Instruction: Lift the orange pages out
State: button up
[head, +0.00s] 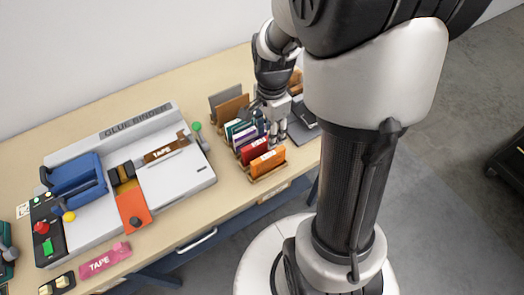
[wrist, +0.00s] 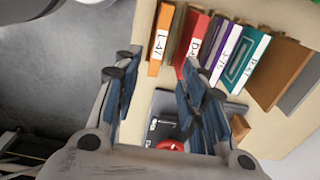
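The orange pages (head: 268,163) stand upright in a wooden rack (head: 270,177) at the row's front end, with a white label on the spine. In the wrist view the orange pages (wrist: 160,40) show the label "L-47", ahead of my fingertips and not between them. My gripper (head: 277,140) is over the right side of the rack, close to the books. In the wrist view my gripper (wrist: 163,82) has its fingers spread apart, with nothing held between them.
Beside the orange one stand a red book (wrist: 192,45), then purple and teal books and brown and grey boards. A dark grey item (head: 304,128) lies right of the rack. A glue binder (head: 175,150) fills the table's left part.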

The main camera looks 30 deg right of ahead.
aim_at(269, 155)
notch_tip(269, 155, down, 7)
jog(key=shift+r+b, duration=0.1)
jog(key=shift+b, duration=0.9)
jog(key=f+b, duration=0.1)
jog(key=f, duration=0.1)
jog(key=f+b, duration=0.1)
jog(key=f, duration=0.2)
jog(key=shift+s+a+f, duration=0.1)
jog(key=shift+a+f, duration=0.05)
jog(key=shift+a, duration=0.05)
jog(key=shift+c, duration=0.3)
grip_shut()
